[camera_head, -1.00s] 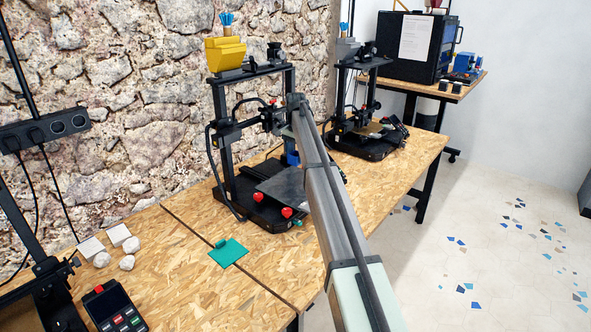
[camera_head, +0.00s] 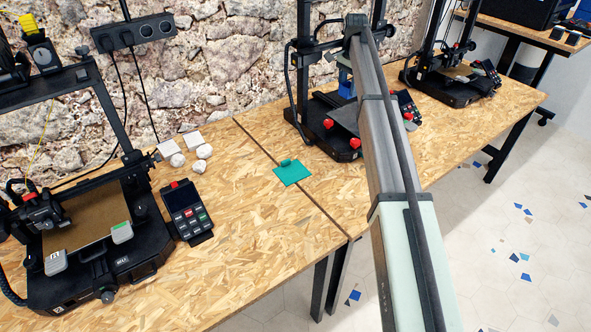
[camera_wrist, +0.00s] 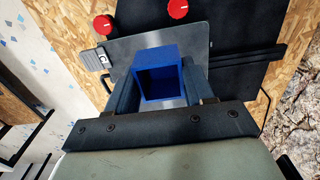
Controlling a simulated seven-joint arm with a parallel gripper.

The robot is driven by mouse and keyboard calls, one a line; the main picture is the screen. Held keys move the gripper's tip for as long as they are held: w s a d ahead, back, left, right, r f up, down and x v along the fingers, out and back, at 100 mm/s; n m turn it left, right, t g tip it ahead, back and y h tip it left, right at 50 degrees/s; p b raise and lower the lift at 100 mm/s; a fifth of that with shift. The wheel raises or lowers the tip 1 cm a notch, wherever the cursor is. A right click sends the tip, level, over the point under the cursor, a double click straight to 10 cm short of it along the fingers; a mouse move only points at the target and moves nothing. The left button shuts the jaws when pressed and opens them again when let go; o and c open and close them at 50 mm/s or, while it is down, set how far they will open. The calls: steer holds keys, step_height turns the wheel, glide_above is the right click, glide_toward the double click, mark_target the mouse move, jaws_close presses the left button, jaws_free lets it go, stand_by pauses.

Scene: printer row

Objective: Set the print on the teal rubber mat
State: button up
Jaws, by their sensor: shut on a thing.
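The print, a blue open square box (camera_wrist: 160,84), is between the fingers of my gripper (camera_wrist: 167,92) in the wrist view. The gripper is shut on it, with the box's opening facing the camera. In the head view the print (camera_head: 346,84) shows partly behind my arm, over the middle printer. It appears to be above the grey build plate (camera_head: 344,119), but any contact is hidden. The teal rubber mat (camera_head: 292,175) lies flat on the wooden table, left of that printer and apart from the gripper. A small teal piece sits at its back edge.
The middle printer has red knobs (camera_head: 327,125) at its front. Another printer (camera_head: 95,225) stands at the left, with a control panel (camera_head: 186,212) beside it. White pieces (camera_head: 178,160) lie left of the mat. The table (camera_head: 255,225) in front of the mat is clear.

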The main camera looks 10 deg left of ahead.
glide_above(290, 175)
step_height(290, 175, down, 12)
steer(key=shift+w+a+f, duration=0.1)
steer(key=shift+f, duration=5.15)
steer(key=shift+f, duration=0.15)
steer(key=o, duration=0.7)
step_height(290, 175, up, 12)
steer(key=shift+r, duration=0.2)
